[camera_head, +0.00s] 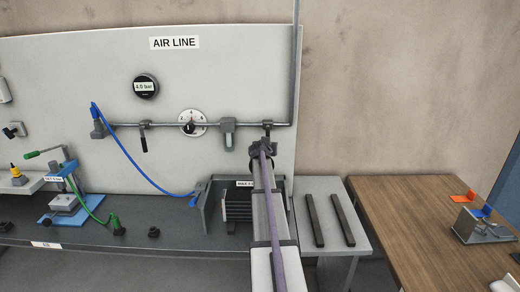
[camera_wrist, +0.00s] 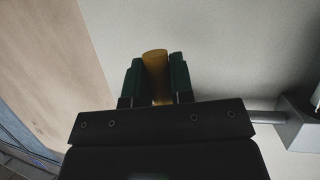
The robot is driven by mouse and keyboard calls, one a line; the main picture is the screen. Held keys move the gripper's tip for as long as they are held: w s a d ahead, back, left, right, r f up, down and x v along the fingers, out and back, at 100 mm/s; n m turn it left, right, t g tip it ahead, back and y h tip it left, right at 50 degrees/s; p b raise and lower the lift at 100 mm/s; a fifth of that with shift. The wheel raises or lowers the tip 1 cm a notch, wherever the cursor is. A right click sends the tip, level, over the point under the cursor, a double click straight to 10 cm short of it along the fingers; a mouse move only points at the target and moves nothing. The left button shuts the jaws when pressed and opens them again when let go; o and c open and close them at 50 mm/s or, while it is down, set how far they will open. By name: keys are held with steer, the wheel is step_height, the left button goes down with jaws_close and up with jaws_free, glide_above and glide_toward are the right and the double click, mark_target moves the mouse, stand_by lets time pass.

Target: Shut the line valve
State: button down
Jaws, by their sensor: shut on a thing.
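A grey pipe (camera_head: 210,125) runs across the white AIR LINE panel and meets a vertical pipe at its right end. A small dark valve body (camera_head: 267,125) sits on the pipe near that end. My gripper (camera_head: 262,148) is just below it, and my arm hides most of what is there. In the wrist view my gripper (camera_wrist: 157,78) is shut on a yellow-orange handle (camera_wrist: 155,62), with a dark green finger on each side. I cannot tell the handle's angle to the pipe. Another valve with a black handle (camera_head: 144,142) hanging down is further left.
A round gauge (camera_head: 146,86) reads 4.0 bar. A dial (camera_head: 192,122) and a grey filter (camera_head: 228,132) sit on the line left of my gripper. A blue hose (camera_head: 140,165) hangs across the panel. A grey stand with two dark bars (camera_head: 314,220) and a wooden table (camera_head: 410,230) are at right.

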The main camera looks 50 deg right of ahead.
steer(key=c, duration=1)
jaws_free()
steer(key=p+v, duration=0.4)
steer(key=v, duration=0.6)
steer(key=shift+s+a, duration=0.25)
steer(key=shift+a, duration=0.05)
steer(key=shift+r, duration=0.15)
